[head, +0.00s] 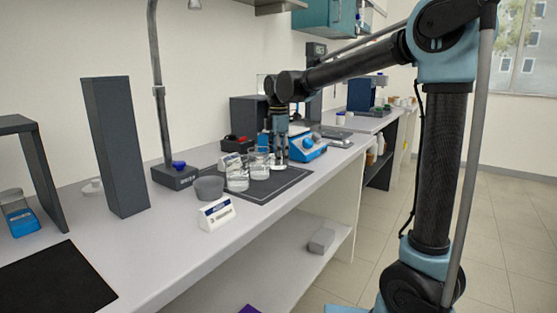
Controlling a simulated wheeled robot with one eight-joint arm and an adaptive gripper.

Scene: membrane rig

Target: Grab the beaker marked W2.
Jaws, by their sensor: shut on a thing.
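Two clear glass beakers stand close together on the dark mat (285,186): a front beaker (237,182) and a rear beaker (260,165). I cannot read a W2 mark on either one. My gripper (281,157) points down at the mat's far part, just right of the rear beaker. It is shut on a pale, glassy thing (280,167), which looks like a beaker. The fingers and its small size hide most of its outline, and I cannot tell whether it is lifted.
A grey bowl (209,188) and a white sign (216,213) are left of and in front of the beakers. A blue device (308,150) is close right of my gripper. A lamp stand (174,175) and a tall dark block (115,150) stand left. The bench front is mostly clear.

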